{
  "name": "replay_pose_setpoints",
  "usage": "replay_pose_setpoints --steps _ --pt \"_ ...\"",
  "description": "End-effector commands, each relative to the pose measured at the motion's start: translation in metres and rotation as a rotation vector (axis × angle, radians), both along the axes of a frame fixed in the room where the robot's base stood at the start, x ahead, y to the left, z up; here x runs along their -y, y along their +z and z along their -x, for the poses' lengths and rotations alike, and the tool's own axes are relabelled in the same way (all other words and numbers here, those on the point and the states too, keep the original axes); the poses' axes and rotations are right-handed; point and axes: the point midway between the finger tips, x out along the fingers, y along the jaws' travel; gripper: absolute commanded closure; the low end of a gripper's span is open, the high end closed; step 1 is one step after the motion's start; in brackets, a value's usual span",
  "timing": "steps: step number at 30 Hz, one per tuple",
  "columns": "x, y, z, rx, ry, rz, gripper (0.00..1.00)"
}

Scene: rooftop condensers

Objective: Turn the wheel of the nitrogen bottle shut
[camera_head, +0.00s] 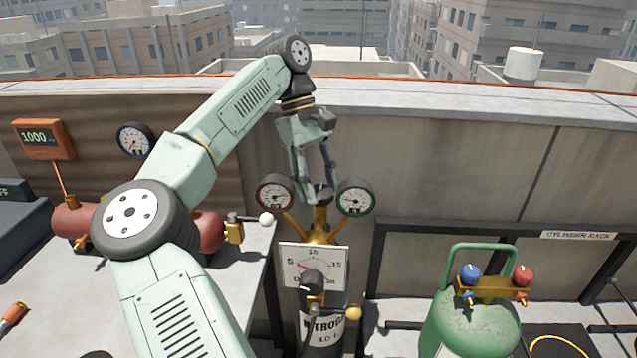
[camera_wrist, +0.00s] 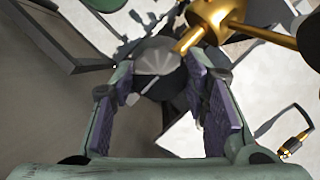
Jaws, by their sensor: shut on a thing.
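The nitrogen bottle (camera_head: 323,335) stands dark and upright below my arm, with a partly hidden "NITROGEN" label. On top is a brass valve body (camera_head: 319,232), also in the wrist view (camera_wrist: 208,18). Its grey wheel (camera_wrist: 157,60) shows between my fingertips in the wrist view; in the head view my fingers mostly cover it. My gripper (camera_head: 316,186) points down over the valve, shut on the wheel, with a purple-padded finger on each side in the wrist view (camera_wrist: 160,85).
A red-rimmed gauge (camera_head: 275,194) and a green-rimmed gauge (camera_head: 356,197) flank the fingers closely. A white dial plate (camera_head: 313,267) is in front of the bottle. A green tank (camera_head: 470,325) stands right, by the cylinder rack (camera_head: 480,230). A bench with red equipment is left.

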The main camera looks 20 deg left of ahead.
Motion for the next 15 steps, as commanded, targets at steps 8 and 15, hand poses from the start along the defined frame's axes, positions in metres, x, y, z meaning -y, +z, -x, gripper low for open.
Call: replay_pose_setpoints --steps 8,15 --pt "0.0002 0.0002 0.0000 0.002 -0.008 0.000 0.86" --pt "0.0003 0.0001 0.0000 0.001 -0.007 0.000 0.51"
